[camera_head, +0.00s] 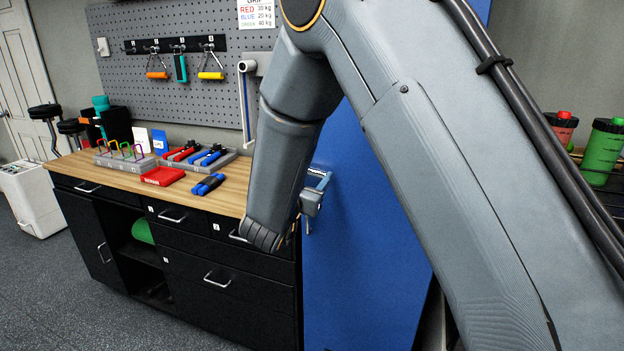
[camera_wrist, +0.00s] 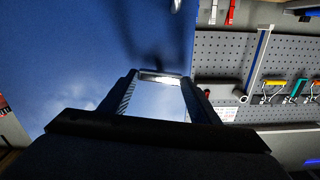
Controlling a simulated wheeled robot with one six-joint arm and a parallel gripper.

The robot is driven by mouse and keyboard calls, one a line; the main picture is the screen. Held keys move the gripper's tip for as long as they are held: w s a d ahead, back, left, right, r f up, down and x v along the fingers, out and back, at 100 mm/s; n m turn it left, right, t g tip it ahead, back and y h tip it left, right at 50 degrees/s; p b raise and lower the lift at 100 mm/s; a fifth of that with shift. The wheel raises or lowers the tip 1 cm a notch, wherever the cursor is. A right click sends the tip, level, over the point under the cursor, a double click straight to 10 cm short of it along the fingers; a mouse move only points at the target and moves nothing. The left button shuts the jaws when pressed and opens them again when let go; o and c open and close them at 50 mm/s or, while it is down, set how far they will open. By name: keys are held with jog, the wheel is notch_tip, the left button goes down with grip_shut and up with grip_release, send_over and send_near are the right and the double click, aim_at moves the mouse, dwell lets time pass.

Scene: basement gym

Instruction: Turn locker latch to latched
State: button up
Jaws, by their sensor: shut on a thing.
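The blue locker (camera_head: 362,235) stands right of the workbench, partly hidden behind my arm. Its blue face fills the left of the wrist view (camera_wrist: 60,60). My gripper (camera_head: 316,192) is at the locker's front, near its left edge. In the wrist view my gripper's two fingers (camera_wrist: 160,82) are shut on the locker latch (camera_wrist: 160,76), a pale silvery bar between the tips. Most of the latch is hidden by the fingers, and I cannot tell which way it is turned. In the head view my arm and gripper hide it.
A workbench (camera_head: 222,192) with black drawers holds a red tray (camera_head: 163,176), hand grips and a rack. A grey pegboard (camera_head: 130,22) with hanging handles is behind. Red and green bottles (camera_head: 603,150) stand at right. The floor (camera_head: 95,290) at front left is clear.

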jog(key=m+b, duration=0.3)
jog(key=m, duration=0.1)
jog(key=shift+d+f+m+b, duration=0.1)
jog(key=shift+f+m+b, duration=0.05)
jog(key=shift+m+b, duration=0.2)
jog(key=m+b, duration=0.4)
jog(key=shift+m+b, duration=0.25)
jog(key=shift+b, duration=0.15)
jog(key=m+b, duration=0.4)
jog(key=b, duration=0.1)
jog(key=shift+d+f, duration=0.1)
jog(key=shift+f, duration=0.05)
jog(key=m+b, duration=0.3)
jog(key=shift+s, duration=0.1)
jog(key=o, duration=1)
jog(key=shift+o, duration=0.2)
jog(key=shift+b, duration=0.3)
